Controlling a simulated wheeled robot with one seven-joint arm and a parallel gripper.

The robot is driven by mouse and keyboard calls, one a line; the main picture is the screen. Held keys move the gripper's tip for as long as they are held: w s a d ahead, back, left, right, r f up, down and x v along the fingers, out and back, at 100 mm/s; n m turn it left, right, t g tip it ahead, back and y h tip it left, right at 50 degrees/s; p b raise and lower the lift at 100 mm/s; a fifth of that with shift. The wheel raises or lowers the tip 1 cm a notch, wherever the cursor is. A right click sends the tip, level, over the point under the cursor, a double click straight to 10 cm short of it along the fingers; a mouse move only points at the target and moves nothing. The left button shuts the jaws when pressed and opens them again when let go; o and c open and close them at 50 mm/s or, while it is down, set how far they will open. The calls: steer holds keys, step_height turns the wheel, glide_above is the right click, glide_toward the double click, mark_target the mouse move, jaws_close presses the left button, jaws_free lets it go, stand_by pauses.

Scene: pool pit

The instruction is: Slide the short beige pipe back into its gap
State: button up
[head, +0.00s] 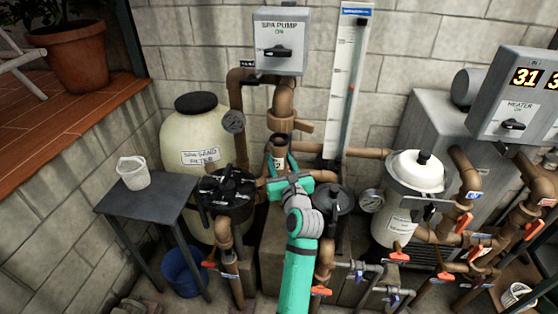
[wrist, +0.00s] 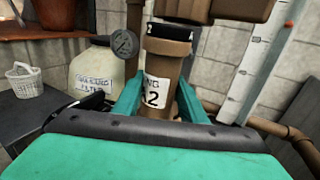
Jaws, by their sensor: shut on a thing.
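The short beige pipe (head: 278,147), brownish in this light, stands roughly upright with a white label ending in "NG" and "2" in the wrist view (wrist: 167,72). It has a dark band at its top. My gripper (head: 279,164) is shut on it, with teal fingers on both sides of the label in the wrist view (wrist: 160,100). A brown valve fitting (head: 283,122) is just above the pipe's top; I cannot tell whether they touch. The pipe's lower end is hidden behind my gripper, so its seating below does not show.
The spa sand filter (head: 190,137) and a black-lidded multiport valve (head: 226,190) stand close on the left. A black lid (head: 333,199) and a clear gauge tube panel (head: 345,90) are on the right. A small table (head: 150,205) holds a white basket (head: 133,173).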

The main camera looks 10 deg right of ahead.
steer(key=shift+w+d, duration=0.1)
steer(key=shift+w, duration=0.25)
steer(key=shift+w+d, duration=0.3)
steer(key=shift+d, duration=0.1)
steer(key=shift+w+d, duration=0.1)
steer(key=shift+w, duration=0.65)
stand_by(0.8)
steer(key=shift+w, duration=0.1)
steer(key=shift+w+d, duration=0.1)
steer(key=shift+d, duration=0.2)
steer(key=shift+w, duration=0.1)
steer(key=shift+w+d, duration=0.15)
steer(key=shift+w, duration=0.4)
